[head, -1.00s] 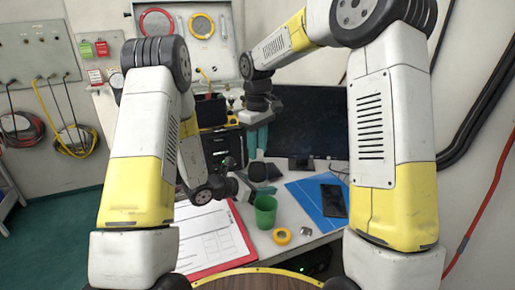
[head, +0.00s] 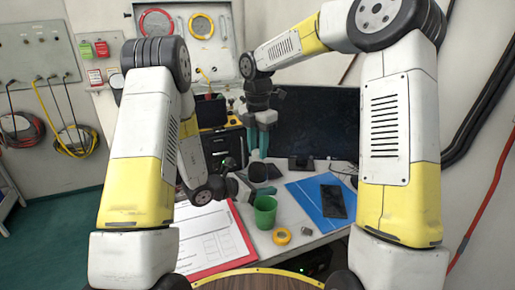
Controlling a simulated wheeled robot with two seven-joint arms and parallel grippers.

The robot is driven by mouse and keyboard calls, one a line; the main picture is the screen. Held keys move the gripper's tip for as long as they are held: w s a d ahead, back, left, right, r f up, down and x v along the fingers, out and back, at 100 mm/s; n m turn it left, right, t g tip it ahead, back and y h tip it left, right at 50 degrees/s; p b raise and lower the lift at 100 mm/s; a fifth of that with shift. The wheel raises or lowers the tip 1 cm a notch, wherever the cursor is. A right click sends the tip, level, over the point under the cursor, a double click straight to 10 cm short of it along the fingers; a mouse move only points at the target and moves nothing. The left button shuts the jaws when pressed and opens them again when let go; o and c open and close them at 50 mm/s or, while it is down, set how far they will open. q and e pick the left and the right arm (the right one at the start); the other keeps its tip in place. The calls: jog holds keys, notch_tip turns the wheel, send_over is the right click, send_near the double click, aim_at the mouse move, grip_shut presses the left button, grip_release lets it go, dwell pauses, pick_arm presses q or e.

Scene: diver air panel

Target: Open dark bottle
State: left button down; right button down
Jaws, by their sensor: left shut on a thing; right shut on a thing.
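A dark rounded thing, apparently the dark bottle (head: 258,172), shows above the desk behind the green cup. My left gripper (head: 243,183) is at its left side and shut on it; the forearm hides part of the contact. My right gripper (head: 263,151) points down just above the bottle, with its teal fingers shut. What is between them is too small to make out. I cannot tell whether a cap is on the bottle.
A green cup (head: 265,212), a yellow tape roll (head: 282,236) and a small grey cylinder (head: 306,232) stand near the front. A clipboard (head: 218,240) lies left. A blue folder (head: 308,200) with a dark phone (head: 333,202) lies right. A monitor (head: 316,122) stands behind.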

jog(key=shift+r, duration=0.1)
dwell(0.3)
jog(key=shift+r, duration=1)
jog(key=shift+r, duration=0.1)
jog(key=shift+r, duration=1.95)
pick_arm(q)
jog(key=shift+c, duration=1.9)
grip_release()
